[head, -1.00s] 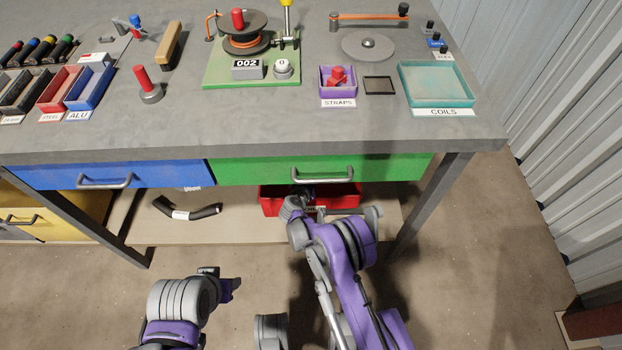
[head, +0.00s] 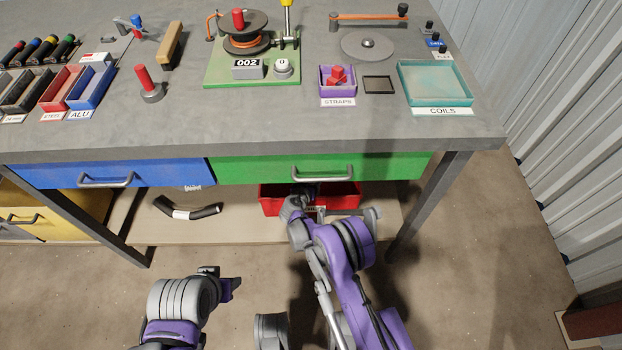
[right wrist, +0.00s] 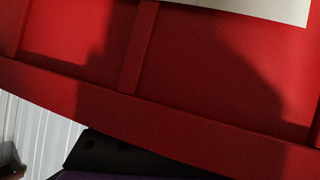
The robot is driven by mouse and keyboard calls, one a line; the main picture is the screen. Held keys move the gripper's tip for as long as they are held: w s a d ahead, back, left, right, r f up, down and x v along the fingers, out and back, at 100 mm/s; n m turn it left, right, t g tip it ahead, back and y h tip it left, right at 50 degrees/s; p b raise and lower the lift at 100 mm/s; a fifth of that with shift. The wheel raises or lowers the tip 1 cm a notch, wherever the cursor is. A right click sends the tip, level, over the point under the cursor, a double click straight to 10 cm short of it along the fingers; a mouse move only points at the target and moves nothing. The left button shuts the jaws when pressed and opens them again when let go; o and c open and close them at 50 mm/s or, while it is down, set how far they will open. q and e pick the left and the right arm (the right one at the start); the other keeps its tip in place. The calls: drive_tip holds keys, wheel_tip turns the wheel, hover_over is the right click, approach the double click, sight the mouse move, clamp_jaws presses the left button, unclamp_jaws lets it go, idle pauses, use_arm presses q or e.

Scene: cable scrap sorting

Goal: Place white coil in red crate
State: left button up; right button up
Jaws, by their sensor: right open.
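The red crate (head: 268,207) stands on the low shelf under the green drawer, partly hidden behind my right arm. In the right wrist view its red ribbed wall (right wrist: 200,60) fills most of the picture, with part of a white label at the top. My right gripper (head: 310,192) is at the crate, its fingers mostly hidden by the wrist; it is open. My left gripper (head: 230,286) is low in front of the bench, away from everything; its jaw gap is unclear. I cannot make out a white coil in either view.
The green drawer (head: 250,168) and blue drawer (head: 150,173) are shut above the shelf. A black cable piece with a white band (head: 180,214) lies on the shelf. The teal COILS tray (head: 465,98) on the bench looks empty. A table leg (head: 425,205) stands right of the crate.

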drive_tip(key=p+v, duration=0.1)
drive_tip(key=v, duration=0.6)
drive_tip(key=p+v, duration=0.1)
drive_tip(key=v, duration=0.3)
drive_tip(key=shift+r+p, duration=0.3)
drive_tip(key=shift+r, duration=0.05)
drive_tip(key=shift+s+a+r, duration=0.15)
drive_tip(key=shift+s+r, duration=0.05)
drive_tip(key=shift+s, duration=0.15)
